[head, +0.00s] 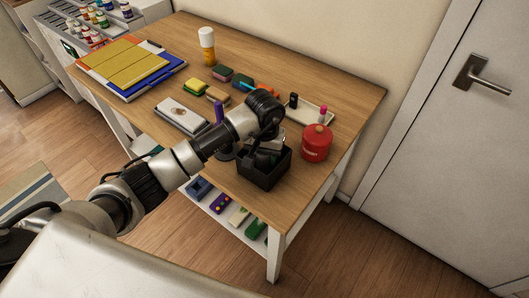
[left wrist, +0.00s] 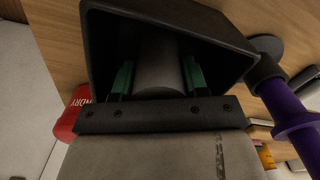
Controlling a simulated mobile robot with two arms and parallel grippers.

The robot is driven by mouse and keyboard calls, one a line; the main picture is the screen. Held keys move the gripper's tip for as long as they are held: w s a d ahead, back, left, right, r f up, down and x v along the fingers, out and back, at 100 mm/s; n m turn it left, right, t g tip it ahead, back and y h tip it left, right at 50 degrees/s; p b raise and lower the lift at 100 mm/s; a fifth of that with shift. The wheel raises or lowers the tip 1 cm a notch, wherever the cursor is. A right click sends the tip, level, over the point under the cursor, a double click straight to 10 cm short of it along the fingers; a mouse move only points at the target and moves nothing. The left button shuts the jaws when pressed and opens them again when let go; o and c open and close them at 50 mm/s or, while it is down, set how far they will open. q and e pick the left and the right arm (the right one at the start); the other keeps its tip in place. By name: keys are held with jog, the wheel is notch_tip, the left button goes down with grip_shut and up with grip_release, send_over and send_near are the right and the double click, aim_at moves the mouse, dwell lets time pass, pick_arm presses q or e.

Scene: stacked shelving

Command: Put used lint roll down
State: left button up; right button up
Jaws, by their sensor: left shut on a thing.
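The used lint roll (left wrist: 158,62) is a plain grey cylinder in the left wrist view. My left gripper (left wrist: 158,78) is shut on it, with a green-lined finger on each side. The roll and the fingertips are within the mouth of a black open box (left wrist: 236,36); I cannot tell whether the roll touches the bottom. In the head view the black box (head: 263,177) stands near the front right corner of the wooden table (head: 330,88). My left arm reaches down over it and mostly hides the roll and fingers. My right gripper is not in view.
A red canister (head: 316,146) stands right of the box. A purple-handled object (head: 219,112) stands to its left. Behind are a small tray (head: 309,112), several sponges (head: 221,74) and an orange bottle (head: 208,54). The table's front edge is close to the box.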

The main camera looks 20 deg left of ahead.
pick_arm(q)
jog(key=shift+f, duration=0.2)
jog(key=o, duration=0.6)
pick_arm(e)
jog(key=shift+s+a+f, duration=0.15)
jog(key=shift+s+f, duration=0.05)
pick_arm(q)
jog(key=shift+r, duration=0.1)
jog(key=shift+r, duration=0.1)
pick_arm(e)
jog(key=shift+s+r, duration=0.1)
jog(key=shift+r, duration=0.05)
pick_arm(q)
jog(key=shift+r, duration=0.2)
jog(key=shift+r+b, duration=1.55)
jog(key=shift+r, duration=4.25)
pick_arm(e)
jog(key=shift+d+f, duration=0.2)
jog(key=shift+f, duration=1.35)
